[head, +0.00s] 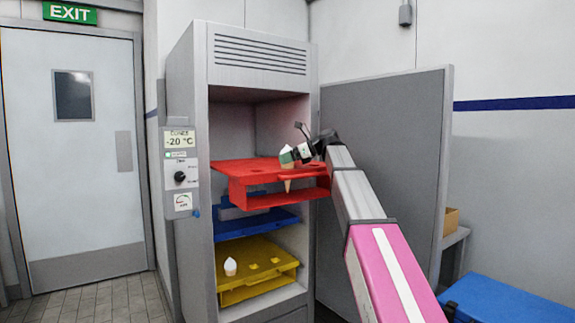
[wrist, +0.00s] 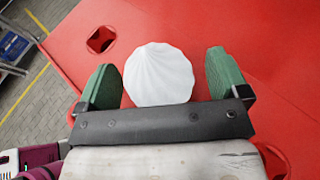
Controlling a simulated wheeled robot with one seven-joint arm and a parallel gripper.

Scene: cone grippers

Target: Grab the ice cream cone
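The ice cream cone (head: 286,157) stands upright in the red holder tray (head: 240,168) that sticks out of the freezer cabinet. Its tan cone tip shows below the tray's top plate. In the wrist view its white swirled top (wrist: 160,74) lies between the two green fingers of my gripper (wrist: 166,80). A gap shows on each side, so the fingers are apart from it. In the head view my gripper (head: 291,155) is at the cone's top, at the tray's front right, and partly covers it.
Below are a blue tray (head: 262,225) and a yellow tray (head: 245,250) holding another white-topped cone (head: 230,266). The open freezer door (head: 385,150) stands right behind my arm. The cabinet's side wall (head: 190,100) is at left. Empty square holes (wrist: 101,40) show in the red tray.

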